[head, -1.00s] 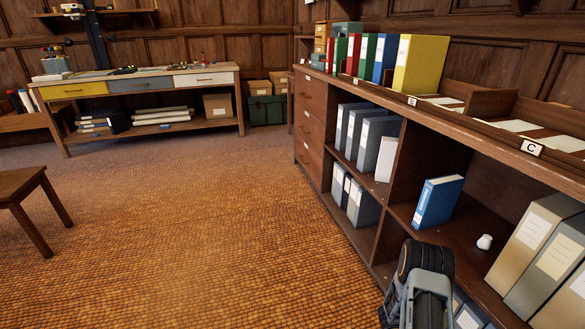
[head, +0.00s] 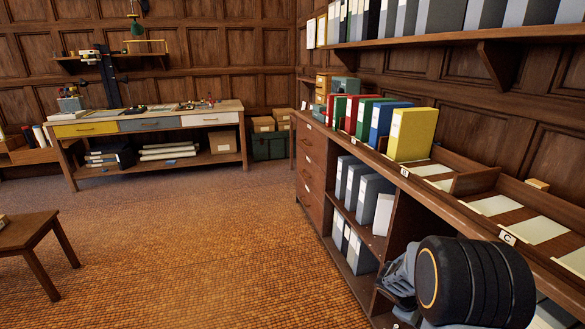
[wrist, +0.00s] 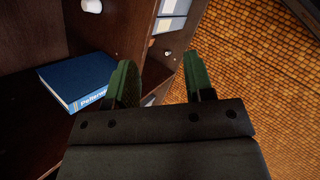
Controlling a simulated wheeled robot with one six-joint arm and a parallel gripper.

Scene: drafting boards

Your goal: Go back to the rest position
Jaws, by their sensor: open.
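My gripper (wrist: 160,78) shows in the wrist view with its two green fingers apart and nothing between them. It is in front of the open shelving, with the patterned floor to its right. A blue book with white lettering (wrist: 85,84) lies on a shelf board to the left of the fingers, apart from them. In the head view, my arm's black and orange joint is at the lower right in front of the shelf unit (head: 318,205), and my fingers are hidden there. The blue book is hidden in that view too.
Coloured binders, including a yellow one (head: 411,135), stand on the unit's top beside trays with a C label (head: 507,238). A small white object (wrist: 92,5) is on the shelf. The floor (head: 200,240) between is clear.

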